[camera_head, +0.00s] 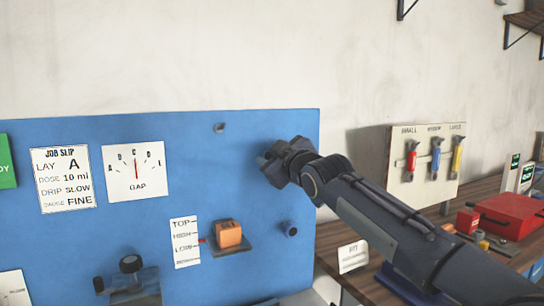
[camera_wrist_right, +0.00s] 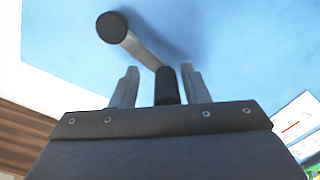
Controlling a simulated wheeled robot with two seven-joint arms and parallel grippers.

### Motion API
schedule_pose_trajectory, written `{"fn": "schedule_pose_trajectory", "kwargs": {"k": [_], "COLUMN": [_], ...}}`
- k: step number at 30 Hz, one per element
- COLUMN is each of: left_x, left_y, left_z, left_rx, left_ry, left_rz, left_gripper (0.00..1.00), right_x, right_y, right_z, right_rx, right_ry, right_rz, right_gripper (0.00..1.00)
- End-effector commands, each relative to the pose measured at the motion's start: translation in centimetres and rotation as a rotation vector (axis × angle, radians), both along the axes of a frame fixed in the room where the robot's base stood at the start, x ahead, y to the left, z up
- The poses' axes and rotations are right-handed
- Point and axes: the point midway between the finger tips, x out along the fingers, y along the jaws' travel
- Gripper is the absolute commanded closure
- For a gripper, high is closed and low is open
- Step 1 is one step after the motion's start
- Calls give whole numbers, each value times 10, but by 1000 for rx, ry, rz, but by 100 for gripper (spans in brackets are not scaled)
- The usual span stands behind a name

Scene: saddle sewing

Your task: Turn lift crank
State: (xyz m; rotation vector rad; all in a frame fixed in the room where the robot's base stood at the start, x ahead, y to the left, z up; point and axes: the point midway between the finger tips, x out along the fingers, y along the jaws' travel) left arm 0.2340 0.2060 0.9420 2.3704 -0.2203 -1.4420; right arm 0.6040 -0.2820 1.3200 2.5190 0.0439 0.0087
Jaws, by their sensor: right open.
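The lift crank shows in the right wrist view as a grey arm (camera_wrist_right: 145,48) with a round dark knob at its upper left end and a dark cylinder at its lower end. My right gripper (camera_wrist_right: 160,82) is open, and the dark cylinder stands between its two fingers. I cannot tell whether either finger touches it. In the head view my right gripper (camera_head: 280,160) is at the upper right of the blue panel (camera_head: 215,140) and hides the crank. An orange block (camera_head: 228,233) sits on a small ledge beside a TOP/HIGH/LOW scale (camera_head: 185,242). My left gripper is not in view.
A peg (camera_head: 291,228) sticks out of the panel below my right gripper. A fixture with dark knobs (camera_head: 130,264) is at the lower left. A gap gauge (camera_head: 135,171) is on the panel. A board with colored levers (camera_head: 428,160) and a red box (camera_head: 510,215) stand at right.

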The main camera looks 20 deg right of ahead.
Motion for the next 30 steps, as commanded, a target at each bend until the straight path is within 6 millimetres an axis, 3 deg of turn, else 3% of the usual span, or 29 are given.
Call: {"fn": "schedule_pose_trajectory", "kwargs": {"k": [12,24,27,30], "left_x": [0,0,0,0], "left_y": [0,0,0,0], "left_z": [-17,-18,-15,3], "left_rx": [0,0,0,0], "left_ry": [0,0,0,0], "left_rz": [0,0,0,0], "left_gripper": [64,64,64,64], "right_x": [-64,-76,-76,-77], "right_y": [-3,-3,-2,1], "right_z": [-2,-1,1,8], "right_rx": [0,1,-12,-95], "right_ry": [1,3,3,1], "right_rz": [-1,-1,-1,0], "right_gripper": [59,59,70,83]}}
